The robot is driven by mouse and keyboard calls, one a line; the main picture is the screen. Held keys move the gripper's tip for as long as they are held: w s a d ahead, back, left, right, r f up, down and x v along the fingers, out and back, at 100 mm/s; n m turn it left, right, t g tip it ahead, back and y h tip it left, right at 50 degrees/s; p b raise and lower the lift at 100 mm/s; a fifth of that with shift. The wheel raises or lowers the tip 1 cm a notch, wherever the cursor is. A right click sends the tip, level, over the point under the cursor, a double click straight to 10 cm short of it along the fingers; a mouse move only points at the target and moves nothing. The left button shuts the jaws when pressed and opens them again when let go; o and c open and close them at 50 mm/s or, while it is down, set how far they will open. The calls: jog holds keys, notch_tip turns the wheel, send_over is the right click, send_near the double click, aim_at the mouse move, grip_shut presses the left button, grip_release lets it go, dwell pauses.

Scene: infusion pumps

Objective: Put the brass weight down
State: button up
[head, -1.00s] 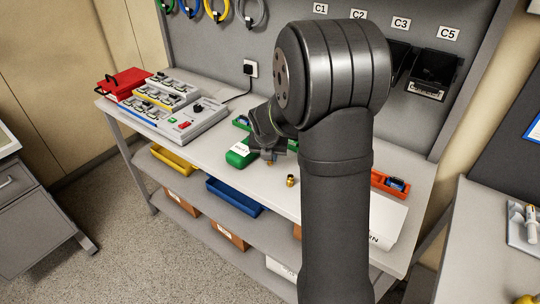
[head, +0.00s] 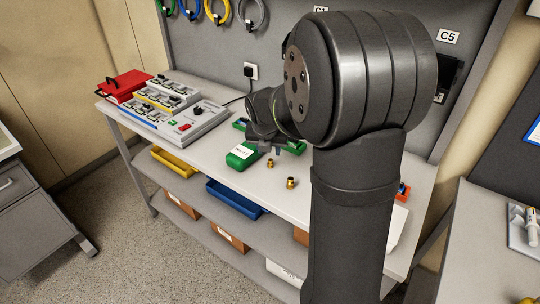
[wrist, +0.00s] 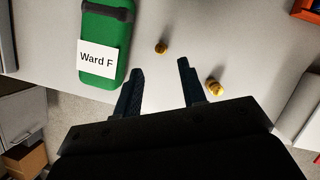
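Two small brass weights rest on the grey bench top. One brass weight (head: 270,163) stands beside the green case; it also shows in the wrist view (wrist: 161,47), beyond and between my fingertips. The other brass weight (head: 291,183) is nearer the bench's front edge; in the wrist view (wrist: 215,87) it lies just right of my right finger. My gripper (wrist: 158,82) is open, with nothing between its fingers. In the head view my gripper (head: 284,150) is above the bench behind the weights, partly hidden by my arm.
A green case (head: 241,155) labelled Ward F lies left of the weights. A pump rack (head: 196,122) and a red case (head: 124,87) stand further left. Blue (head: 234,196) and yellow (head: 173,160) trays sit on the shelf below.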

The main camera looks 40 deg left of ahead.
aim_at(270, 159)
jog(key=shift+v, duration=2.75)
jog(key=shift+w+f, duration=0.1)
jog(key=shift+f, duration=0.05)
jog(key=x, duration=1.2)
jog(key=shift+a+r, duration=0.1)
jog(key=shift+r, duration=1.2)
